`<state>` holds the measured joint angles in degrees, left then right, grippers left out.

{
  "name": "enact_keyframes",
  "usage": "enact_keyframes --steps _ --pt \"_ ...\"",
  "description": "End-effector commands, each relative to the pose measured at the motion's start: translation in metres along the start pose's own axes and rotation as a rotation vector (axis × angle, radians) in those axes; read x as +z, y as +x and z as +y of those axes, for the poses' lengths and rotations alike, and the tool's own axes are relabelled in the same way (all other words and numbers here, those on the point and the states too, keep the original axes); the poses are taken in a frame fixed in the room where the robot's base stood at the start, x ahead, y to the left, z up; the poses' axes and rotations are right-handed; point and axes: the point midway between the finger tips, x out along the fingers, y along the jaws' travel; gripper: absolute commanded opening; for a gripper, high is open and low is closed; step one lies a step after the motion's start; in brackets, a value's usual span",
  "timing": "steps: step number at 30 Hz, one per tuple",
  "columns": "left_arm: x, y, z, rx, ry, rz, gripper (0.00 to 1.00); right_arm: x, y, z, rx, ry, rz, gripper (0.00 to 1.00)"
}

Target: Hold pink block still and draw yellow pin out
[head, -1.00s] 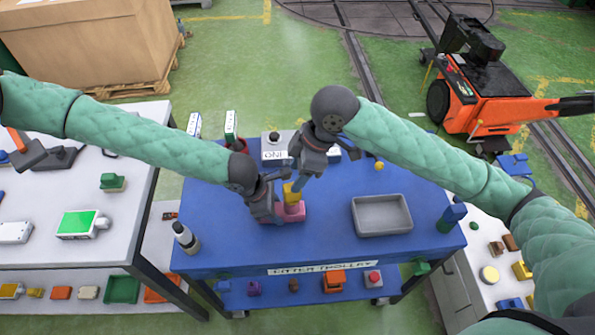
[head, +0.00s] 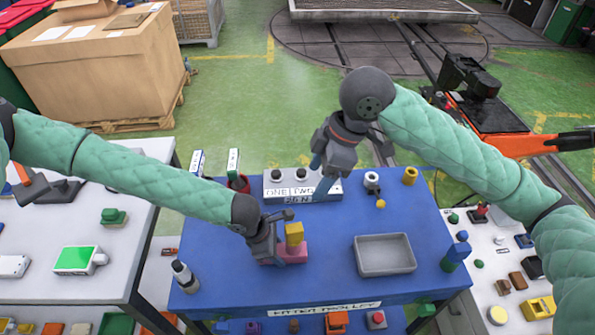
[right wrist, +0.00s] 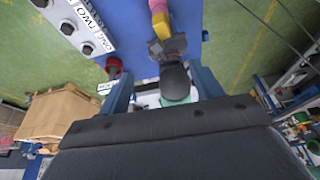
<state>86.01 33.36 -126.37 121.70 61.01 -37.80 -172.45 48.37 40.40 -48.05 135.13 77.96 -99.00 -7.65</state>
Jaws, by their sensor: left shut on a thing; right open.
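The pink block (head: 293,253) stands on the blue table (head: 330,275), with the yellow pin (head: 294,232) standing upright out of its top. My left gripper (head: 272,257) is shut on the pink block at its left side and hides part of it. My right gripper (head: 321,176) is open and empty, raised above and behind the pin, apart from it. In the right wrist view, my right gripper's fingers (right wrist: 164,80) are spread wide. The yellow pin (right wrist: 161,25) and part of the pink block (right wrist: 157,5) show at that view's top edge.
A grey tray (head: 385,270) lies right of the block. A labelled box with black knobs (head: 273,188) stands behind it, near a red cup (head: 238,184). The table front is clear.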

Motion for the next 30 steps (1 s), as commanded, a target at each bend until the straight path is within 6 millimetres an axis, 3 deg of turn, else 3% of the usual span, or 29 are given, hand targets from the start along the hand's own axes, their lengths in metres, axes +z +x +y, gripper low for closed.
enact_keyframes --steps 6,15,23,30 --pt "0.000 -0.001 0.001 0.001 0.001 -0.001 0.01 -0.024 -0.014 0.003 0.033 -0.056 -0.011 0.65" --pt "0.001 -0.001 0.001 0.002 0.001 -0.002 0.01 -0.046 0.010 -0.004 0.019 -0.103 -0.099 0.65" --pt "0.001 -0.001 0.001 0.002 0.001 -0.002 0.01 -0.047 0.036 -0.011 0.022 0.116 -0.188 0.65" --pt "0.002 -0.002 0.001 0.002 0.001 -0.002 0.01 -0.039 0.060 -0.017 0.047 0.421 -0.257 0.65"
